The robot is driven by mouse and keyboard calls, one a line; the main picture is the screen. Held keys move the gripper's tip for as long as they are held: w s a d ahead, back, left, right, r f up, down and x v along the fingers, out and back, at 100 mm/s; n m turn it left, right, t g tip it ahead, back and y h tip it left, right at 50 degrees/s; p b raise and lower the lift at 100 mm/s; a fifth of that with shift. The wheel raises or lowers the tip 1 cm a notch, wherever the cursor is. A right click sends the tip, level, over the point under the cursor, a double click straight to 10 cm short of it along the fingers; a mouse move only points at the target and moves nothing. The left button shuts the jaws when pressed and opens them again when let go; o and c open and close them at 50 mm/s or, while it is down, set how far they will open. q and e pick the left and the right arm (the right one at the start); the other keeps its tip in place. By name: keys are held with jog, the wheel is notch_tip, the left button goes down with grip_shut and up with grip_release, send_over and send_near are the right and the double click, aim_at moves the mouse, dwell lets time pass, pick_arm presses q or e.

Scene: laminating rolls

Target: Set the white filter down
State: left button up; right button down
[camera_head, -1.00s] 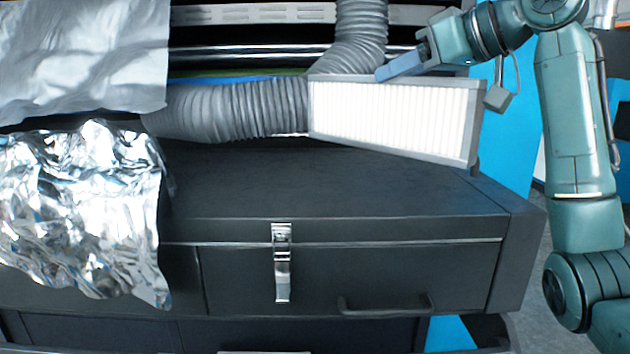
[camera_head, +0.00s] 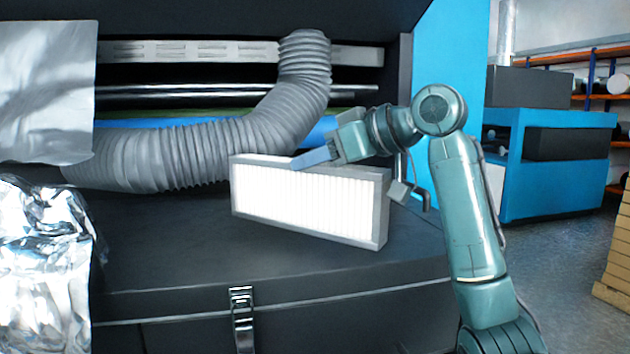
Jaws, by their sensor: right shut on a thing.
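The white filter (camera_head: 300,205) is a pleated white panel in a grey frame. It stands upright on its long edge, slightly angled, over the black top of the cabinet (camera_head: 190,255). I cannot tell whether its lower edge rests on that top. My right gripper (camera_head: 312,159) is shut on the upper edge of the filter, coming from the right. The fingers hide a small part of that edge. My left gripper is not in view.
A grey ribbed hose (camera_head: 200,155) curves close behind the filter. Crumpled silver foil (camera_head: 42,265) and a grey sheet (camera_head: 45,90) are at left. The black top is clear in front of the filter. A metal latch (camera_head: 242,315) is on the cabinet front.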

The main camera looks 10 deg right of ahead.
aim_at(317, 179)
jog(key=shift+f, duration=1.55)
jog(key=shift+f, duration=0.15)
jog(key=c, duration=0.9)
grip_release()
jog(key=b+v, duration=0.2)
jog(key=v, duration=1)
jog(key=shift+b, duration=0.3)
